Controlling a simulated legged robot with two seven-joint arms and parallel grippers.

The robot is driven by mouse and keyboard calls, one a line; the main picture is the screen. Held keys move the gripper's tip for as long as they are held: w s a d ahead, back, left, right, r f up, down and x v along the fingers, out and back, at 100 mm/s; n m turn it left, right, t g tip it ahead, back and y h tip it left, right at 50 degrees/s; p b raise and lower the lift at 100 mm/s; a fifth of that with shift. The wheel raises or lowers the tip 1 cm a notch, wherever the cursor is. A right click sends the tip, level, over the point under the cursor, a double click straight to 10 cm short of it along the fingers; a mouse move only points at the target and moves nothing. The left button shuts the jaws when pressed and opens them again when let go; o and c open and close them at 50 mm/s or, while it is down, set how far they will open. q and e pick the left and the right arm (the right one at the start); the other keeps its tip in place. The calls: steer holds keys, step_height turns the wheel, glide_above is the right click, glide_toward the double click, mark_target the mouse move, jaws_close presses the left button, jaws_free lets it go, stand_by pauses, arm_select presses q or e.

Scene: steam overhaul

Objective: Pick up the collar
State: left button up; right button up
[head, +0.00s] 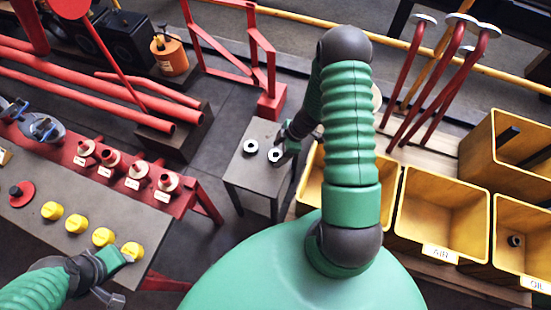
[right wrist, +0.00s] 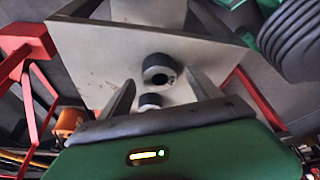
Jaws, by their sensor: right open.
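Two short ring-shaped collars stand on a small grey table (head: 258,129). The left collar (head: 250,146) is clear of my gripper, and the right collar (head: 275,154) is beside the fingers of my right gripper (head: 286,152). In the right wrist view, one dark collar (right wrist: 158,68) with a hole shows just ahead of the spread fingers. The other collar (right wrist: 150,101) shows between them, partly hidden by the gripper body. My right gripper (right wrist: 163,95) is open and empty. My left gripper (head: 112,266) is at lower left by a yellow cap (head: 132,250); its jaws are unclear.
Yellow bins (head: 440,205) stand right of the table, one labelled OIL with a small ring (head: 515,241) inside. A bench (head: 85,200) at left carries yellow caps and labelled red fittings (head: 137,172). A red frame (head: 268,105) stands behind the table.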

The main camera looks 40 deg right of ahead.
steer(key=shift+d+x, duration=0.2)
steer(key=shift+x, duration=0.8)
steer(key=shift+s, duration=0.1)
steer(key=shift+c, duration=1.2)
jaws_close()
